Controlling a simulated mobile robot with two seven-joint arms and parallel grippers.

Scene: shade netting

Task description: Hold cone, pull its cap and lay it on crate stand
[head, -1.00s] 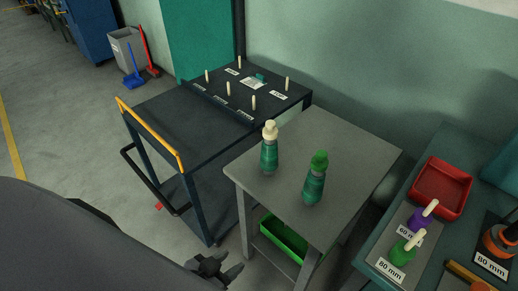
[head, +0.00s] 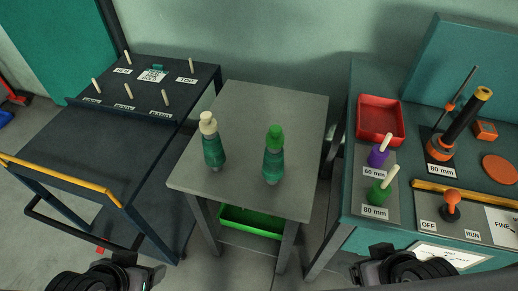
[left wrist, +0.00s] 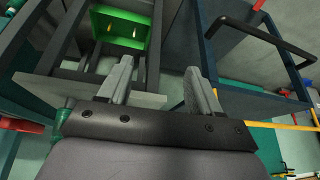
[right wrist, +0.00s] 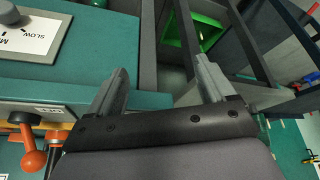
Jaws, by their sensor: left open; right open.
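Two teal cones stand upright on the grey stand (head: 240,108). The left cone (head: 214,153) has a cream cap (head: 208,123) on top; the right cone (head: 273,167) has a green cap (head: 276,138). A green crate (head: 252,221) sits on the stand's lower shelf. It also shows in the left wrist view (left wrist: 104,24), with small yellowish things inside, and in the right wrist view (right wrist: 205,30). My left gripper (left wrist: 158,70) is open and empty, in front of the stand at its left. My right gripper (right wrist: 160,72) is open and empty, in front and to the right. Neither touches a cone.
A dark trolley (head: 90,145) with an orange handle and a pegged, labelled top stands left of the stand. A teal bench (head: 335,210) on the right holds a red tray (head: 381,121), purple and green pieces with pegs, and an orange-based tool. The stand top around the cones is bare.

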